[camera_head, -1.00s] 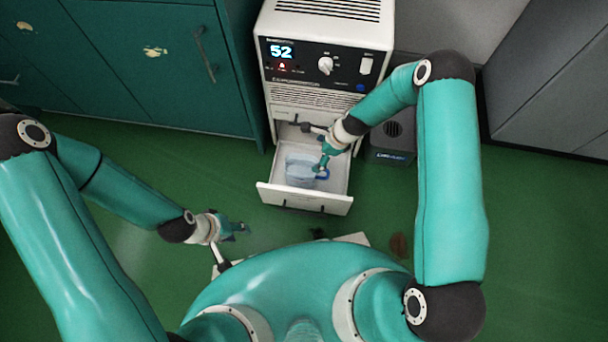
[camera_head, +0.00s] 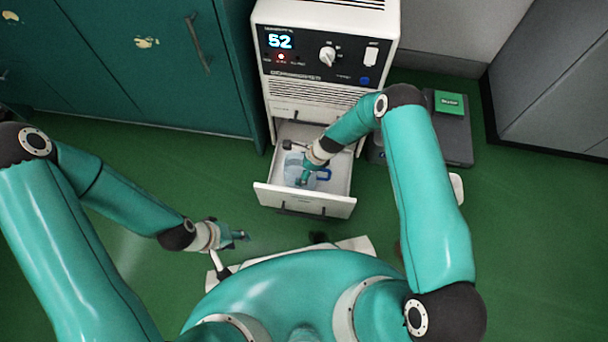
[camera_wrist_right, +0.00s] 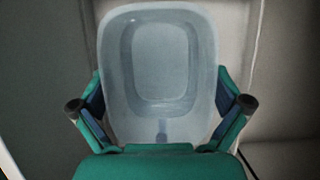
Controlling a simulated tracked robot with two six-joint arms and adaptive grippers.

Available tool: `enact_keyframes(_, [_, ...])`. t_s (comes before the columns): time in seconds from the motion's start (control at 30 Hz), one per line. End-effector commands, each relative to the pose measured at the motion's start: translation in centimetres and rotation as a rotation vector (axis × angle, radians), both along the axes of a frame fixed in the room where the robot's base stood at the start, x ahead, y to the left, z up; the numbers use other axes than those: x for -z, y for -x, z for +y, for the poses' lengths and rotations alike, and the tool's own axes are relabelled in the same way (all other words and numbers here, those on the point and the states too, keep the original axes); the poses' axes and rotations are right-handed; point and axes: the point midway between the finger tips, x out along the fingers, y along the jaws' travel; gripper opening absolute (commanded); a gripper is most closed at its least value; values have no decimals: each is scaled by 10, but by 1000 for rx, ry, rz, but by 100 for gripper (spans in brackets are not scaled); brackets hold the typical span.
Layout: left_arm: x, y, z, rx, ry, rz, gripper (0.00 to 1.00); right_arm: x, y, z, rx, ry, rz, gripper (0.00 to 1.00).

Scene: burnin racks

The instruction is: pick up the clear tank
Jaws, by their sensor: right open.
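The clear tank (camera_head: 294,171) sits in the open white drawer of the machine, partly hidden in the head view by my right gripper (camera_head: 305,181). In the right wrist view the tank (camera_wrist_right: 160,60) is a pale, rounded tub seen from above. The fingers of my right gripper (camera_wrist_right: 160,107) are spread wide, one to each side of the tank's near end; I cannot tell whether they touch it. My left gripper (camera_head: 240,235) is left of the drawer, over the green floor, with nothing seen in it.
The white machine (camera_head: 290,95) with a display reading 52 stands above the drawer (camera_head: 304,204). Teal cabinets (camera_head: 130,70) are at the left and a grey cabinet (camera_head: 560,80) at the right. A dark box (camera_head: 455,130) stands right of the machine. Green floor lies open left of the drawer.

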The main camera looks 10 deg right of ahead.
Motion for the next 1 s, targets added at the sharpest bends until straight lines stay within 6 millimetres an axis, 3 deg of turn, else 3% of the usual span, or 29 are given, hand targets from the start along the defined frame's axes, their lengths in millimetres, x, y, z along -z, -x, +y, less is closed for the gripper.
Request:
enact_keyframes(0.3, [2, 0, 0, 0, 0, 0, 40, 5, -1, 2, 0, 0, 0, 98])
enact_keyframes(0.77, [2, 0, 0, 0, 0, 0, 40, 5, -1, 2, 0, 0, 0, 22])
enact_keyframes(1.0, [2, 0, 0, 0, 0, 0, 40, 4, -2, 2, 0, 0, -2, 19])
